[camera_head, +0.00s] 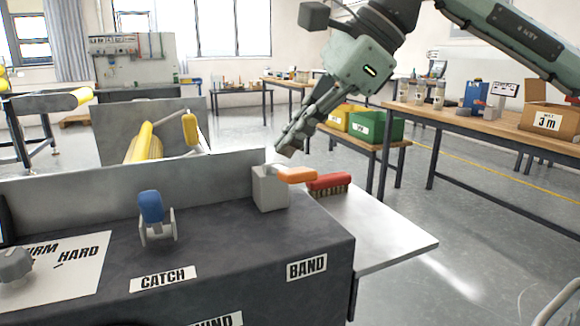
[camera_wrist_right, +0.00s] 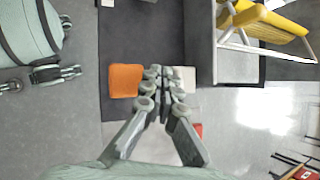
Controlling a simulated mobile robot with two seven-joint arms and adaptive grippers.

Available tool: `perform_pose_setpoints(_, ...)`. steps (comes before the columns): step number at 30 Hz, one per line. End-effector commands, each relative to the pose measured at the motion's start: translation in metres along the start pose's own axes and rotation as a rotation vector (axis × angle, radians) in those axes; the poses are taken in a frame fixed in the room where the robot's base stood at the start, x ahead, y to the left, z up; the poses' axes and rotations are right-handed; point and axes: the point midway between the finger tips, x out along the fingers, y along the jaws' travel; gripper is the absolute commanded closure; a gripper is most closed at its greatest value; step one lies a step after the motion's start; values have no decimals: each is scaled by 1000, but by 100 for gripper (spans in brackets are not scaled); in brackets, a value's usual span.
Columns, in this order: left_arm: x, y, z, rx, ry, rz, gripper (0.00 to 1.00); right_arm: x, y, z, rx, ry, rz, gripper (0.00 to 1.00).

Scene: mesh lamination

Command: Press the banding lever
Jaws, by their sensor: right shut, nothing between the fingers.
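The banding lever has an orange handle (camera_head: 296,175) that juts from a grey block (camera_head: 270,190) at the back corner of the dark bench top, behind the BAND label (camera_head: 306,269). My right gripper (camera_head: 289,148) is shut and empty, above the handle and pointing down, with a small gap showing. In the right wrist view the orange handle (camera_wrist_right: 125,80) lies just left of my fingertips (camera_wrist_right: 165,72). The grey block (camera_wrist_right: 189,74) is partly hidden behind the fingers.
A blue-handled catch lever (camera_head: 151,207) stands left of the block, by the CATCH label (camera_head: 163,279). A red brush (camera_head: 329,182) lies just right of the orange handle. A metal panel (camera_head: 110,193) rises behind the bench top. The pale side shelf (camera_head: 375,230) is mostly clear.

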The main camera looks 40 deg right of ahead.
Motion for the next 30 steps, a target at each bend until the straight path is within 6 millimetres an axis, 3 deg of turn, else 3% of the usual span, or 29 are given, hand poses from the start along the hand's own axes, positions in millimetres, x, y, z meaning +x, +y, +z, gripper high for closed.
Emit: perform_pose_setpoints(30, 8, 2, 2, -1, 2, 0, 37, 6, 4, -4, 0, 0, 0, 100)
